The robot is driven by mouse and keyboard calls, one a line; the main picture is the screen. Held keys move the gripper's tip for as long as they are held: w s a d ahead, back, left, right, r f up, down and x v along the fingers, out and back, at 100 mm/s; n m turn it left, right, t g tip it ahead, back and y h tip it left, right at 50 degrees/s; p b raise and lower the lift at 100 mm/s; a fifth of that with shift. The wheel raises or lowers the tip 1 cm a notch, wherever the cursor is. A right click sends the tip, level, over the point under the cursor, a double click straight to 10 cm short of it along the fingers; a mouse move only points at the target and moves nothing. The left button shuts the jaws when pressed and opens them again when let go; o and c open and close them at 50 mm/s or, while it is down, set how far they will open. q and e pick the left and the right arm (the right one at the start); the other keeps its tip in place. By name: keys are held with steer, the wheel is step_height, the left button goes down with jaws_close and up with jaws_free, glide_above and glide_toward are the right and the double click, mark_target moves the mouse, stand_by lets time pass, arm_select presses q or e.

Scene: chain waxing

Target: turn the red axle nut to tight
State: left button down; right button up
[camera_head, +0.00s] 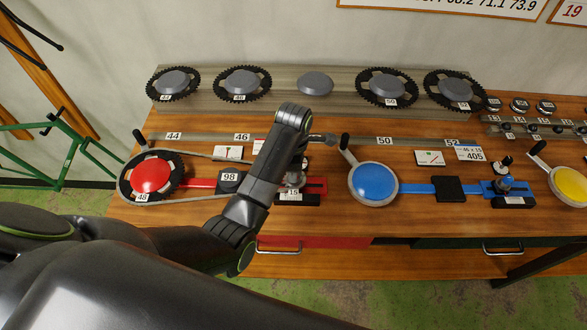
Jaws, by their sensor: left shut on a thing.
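The red station has a red disc (150,173) in a dark toothed ring, and a red slide bar (318,186) to its right. The axle nut (293,180), a small grey fitting, sits on that bar above a label reading 15. My left arm reaches over from the lower left and bends down at the wrist. My left gripper (299,164) is shut at the top of the nut fitting; its fingertips and the exact grip are partly hidden by the arm. My right gripper is not in view.
A chain (200,155) runs from the ring behind my arm. To the right stand a blue disc (373,183) with a black crank handle (345,140) and a blue slide bar (417,188). Toothed rings (243,84) line the back rack. Bare wood lies along the table's front (340,225).

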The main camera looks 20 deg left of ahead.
arm_select(q)
steer(key=m, duration=0.5)
steer(key=shift+d+m, duration=0.1)
steer(key=shift+m, duration=0.2)
steer(key=m, duration=0.4)
steer(key=shift+m, duration=0.4)
steer(key=c, duration=1.2)
jaws_free()
steer(key=shift+c, duration=0.2)
steer(key=shift+w+r, duration=0.1)
